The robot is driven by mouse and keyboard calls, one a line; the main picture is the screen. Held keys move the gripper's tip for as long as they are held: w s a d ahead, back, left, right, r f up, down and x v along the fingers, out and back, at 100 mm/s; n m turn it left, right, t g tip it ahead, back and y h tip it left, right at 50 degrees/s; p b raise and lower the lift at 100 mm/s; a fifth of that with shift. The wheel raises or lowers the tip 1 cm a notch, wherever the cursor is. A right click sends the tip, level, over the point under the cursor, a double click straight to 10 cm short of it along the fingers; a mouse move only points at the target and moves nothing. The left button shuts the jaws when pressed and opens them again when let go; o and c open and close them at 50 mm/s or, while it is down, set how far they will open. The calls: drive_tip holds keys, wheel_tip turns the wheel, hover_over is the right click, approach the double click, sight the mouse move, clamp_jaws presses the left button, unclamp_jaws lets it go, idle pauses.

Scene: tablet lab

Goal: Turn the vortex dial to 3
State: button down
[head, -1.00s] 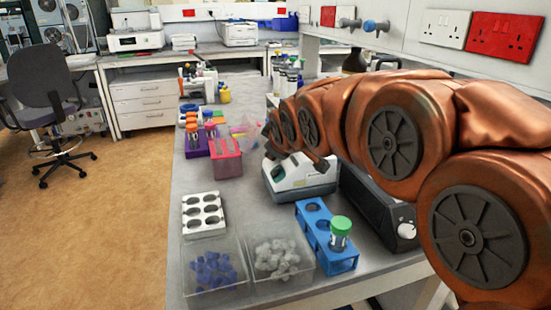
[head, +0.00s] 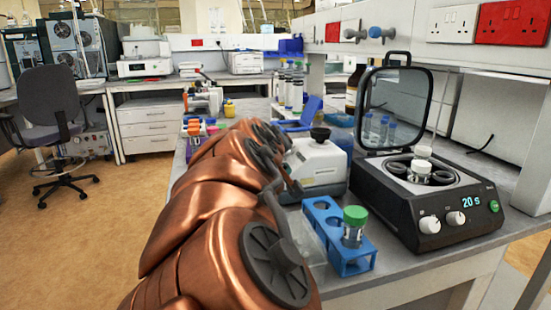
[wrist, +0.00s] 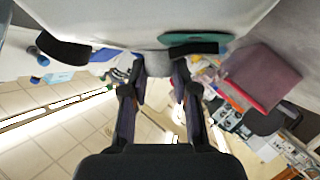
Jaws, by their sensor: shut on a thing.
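The vortex mixer (head: 315,165) is a white unit with a black cup on top, standing on the bench in the middle of the head view. In the wrist view its white body (wrist: 130,20) fills the top, with a teal strip on it. My gripper (wrist: 164,70) has its two dark fingers at the mixer's face, shut on a small grey part, the vortex dial (wrist: 165,60). In the head view my arm hides most of the gripper and the dial. I cannot read the dial's setting.
A blue rack (head: 338,235) with a green-capped tube stands close in front of the mixer. A black device (head: 430,205) with its lid up and a "20 s" display stands to the right. Bottles (head: 290,92) stand behind. Open floor (head: 90,230) lies left.

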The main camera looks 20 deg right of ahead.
drive_tip(key=shift+f+m+h+b, duration=0.1)
drive_tip(key=shift+m+h+b, duration=0.7)
drive_tip(key=shift+b, duration=0.1)
drive_tip(key=c, duration=0.9)
unclamp_jaws()
wheel_tip(320, 180, up, 10)
